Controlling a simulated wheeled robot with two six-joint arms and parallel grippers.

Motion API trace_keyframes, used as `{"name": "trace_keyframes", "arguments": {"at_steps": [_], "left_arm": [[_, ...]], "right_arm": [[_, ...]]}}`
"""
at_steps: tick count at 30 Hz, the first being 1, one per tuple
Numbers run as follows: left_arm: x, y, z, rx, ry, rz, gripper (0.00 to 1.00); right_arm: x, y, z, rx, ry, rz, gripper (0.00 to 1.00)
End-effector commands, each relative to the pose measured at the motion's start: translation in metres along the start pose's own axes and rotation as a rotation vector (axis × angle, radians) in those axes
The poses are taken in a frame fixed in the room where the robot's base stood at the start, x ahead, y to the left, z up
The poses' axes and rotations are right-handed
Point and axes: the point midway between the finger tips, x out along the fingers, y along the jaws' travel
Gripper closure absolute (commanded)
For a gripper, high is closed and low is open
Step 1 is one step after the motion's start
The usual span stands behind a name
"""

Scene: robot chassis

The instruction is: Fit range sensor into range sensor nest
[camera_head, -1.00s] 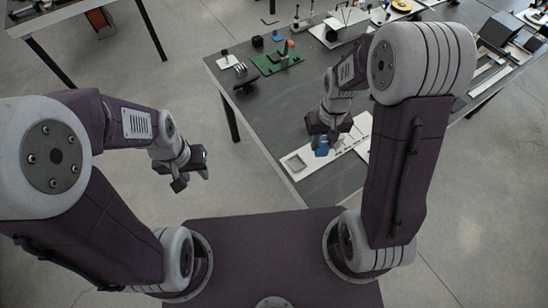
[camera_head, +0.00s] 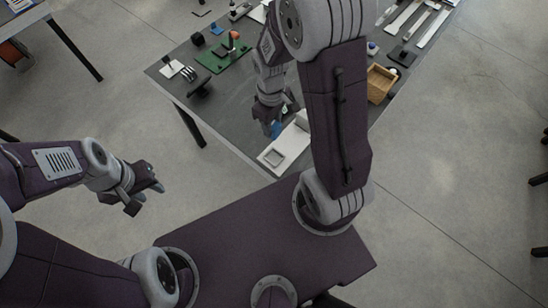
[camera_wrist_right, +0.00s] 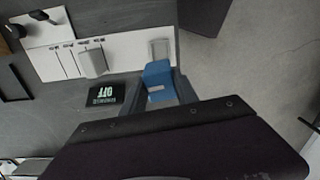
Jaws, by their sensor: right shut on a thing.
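The range sensor, a blue block (camera_wrist_right: 158,80), is between the fingers of my right gripper (camera_wrist_right: 158,92), which is shut on it. In the head view the blue part (camera_head: 277,129) shows just under my right gripper (camera_head: 271,121), by the white chassis plate (camera_head: 290,145). In the wrist view the sensor is close to a grey rectangular recess (camera_wrist_right: 160,48) at the end of the white plate, likely the nest. The sensor is not seen seated there; its height above the plate is unclear. My left gripper (camera_head: 144,198) is open and empty, off the table over the floor.
A dark card with OFF lettering (camera_wrist_right: 104,94) lies beside the plate. A green board (camera_head: 223,55) with small parts is at the table's far left. A wooden box (camera_head: 380,84) stands right of my right arm. The table edge is close to the plate.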

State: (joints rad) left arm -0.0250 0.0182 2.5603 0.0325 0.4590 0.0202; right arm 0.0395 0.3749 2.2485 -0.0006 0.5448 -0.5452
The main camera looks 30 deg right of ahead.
Motion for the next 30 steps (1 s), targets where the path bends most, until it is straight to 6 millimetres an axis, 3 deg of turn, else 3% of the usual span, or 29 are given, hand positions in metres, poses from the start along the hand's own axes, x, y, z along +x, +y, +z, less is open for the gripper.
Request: {"name": "trace_keyframes", "arguments": {"at_steps": [5,9,15,22,30], "left_arm": [[0.036,-0.001,0.004,0.0,-0.001,0.0,0.64],[0.06,-0.001,0.006,0.0,0.0,0.0,0.64],[0.076,-0.002,0.008,0.0,0.0,0.0,0.64],[0.076,-0.002,0.008,0.0,0.0,0.0,0.64],[0.082,-0.002,0.008,0.0,0.0,0.0,0.64]], "right_arm": [[0.031,0.017,0.049,-0.111,-0.003,-0.009,1.0],[0.049,0.031,0.088,-0.04,0.005,-0.008,1.0],[0.057,0.049,0.113,0.098,0.024,0.012,1.0],[0.061,0.047,0.108,0.11,0.023,0.011,1.0],[0.104,0.012,0.044,0.104,0.02,0.009,1.0]]}}
